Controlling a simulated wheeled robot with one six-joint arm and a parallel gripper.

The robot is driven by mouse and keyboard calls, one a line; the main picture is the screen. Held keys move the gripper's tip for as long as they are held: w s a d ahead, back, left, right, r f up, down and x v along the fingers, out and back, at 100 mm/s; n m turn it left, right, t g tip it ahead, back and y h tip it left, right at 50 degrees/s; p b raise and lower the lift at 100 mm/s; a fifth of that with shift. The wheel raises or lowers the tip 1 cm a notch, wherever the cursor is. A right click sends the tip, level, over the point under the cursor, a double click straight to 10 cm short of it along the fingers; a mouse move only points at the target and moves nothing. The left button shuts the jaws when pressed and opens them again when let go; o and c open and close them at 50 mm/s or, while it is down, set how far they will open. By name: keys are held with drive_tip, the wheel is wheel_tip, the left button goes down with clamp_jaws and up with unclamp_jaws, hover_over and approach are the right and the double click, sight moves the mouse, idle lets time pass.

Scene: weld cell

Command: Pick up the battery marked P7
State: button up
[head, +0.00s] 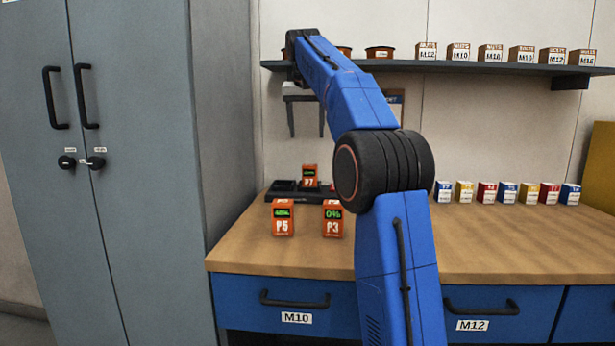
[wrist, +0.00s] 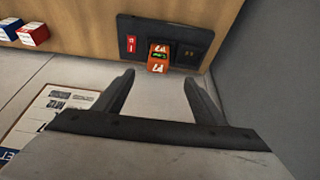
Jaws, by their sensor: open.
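The orange battery marked P7 (head: 310,177) stands upright in a dark charger (head: 289,196) at the back of the workbench. It has a green display and also shows in the wrist view (wrist: 159,57), beyond and between my fingers. My gripper (head: 306,133) points down, open and empty, above the charger and apart from the battery. Its two fingers also show in the wrist view (wrist: 160,80). Two similar batteries, P5 (head: 283,218) and P3 (head: 333,218), stand on the bench in front of the charger. My arm hides the charger's right end in the head view.
A grey cabinet (head: 130,150) rises close to the left of the bench. A shelf (head: 480,68) with several labelled boxes hangs above. A row of small coloured boxes (head: 508,191) stands at the back right. The bench's front right (head: 500,245) is clear.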

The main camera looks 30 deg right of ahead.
approach(310, 165)
drive_tip(key=x, duration=0.7)
drive_tip(key=shift+w+a+f, duration=0.15)
drive_tip(key=shift+a, duration=0.05)
drive_tip(key=shift+x, duration=2.6)
drive_tip(key=shift+d, duration=0.15)
drive_tip(key=c, duration=1.5)
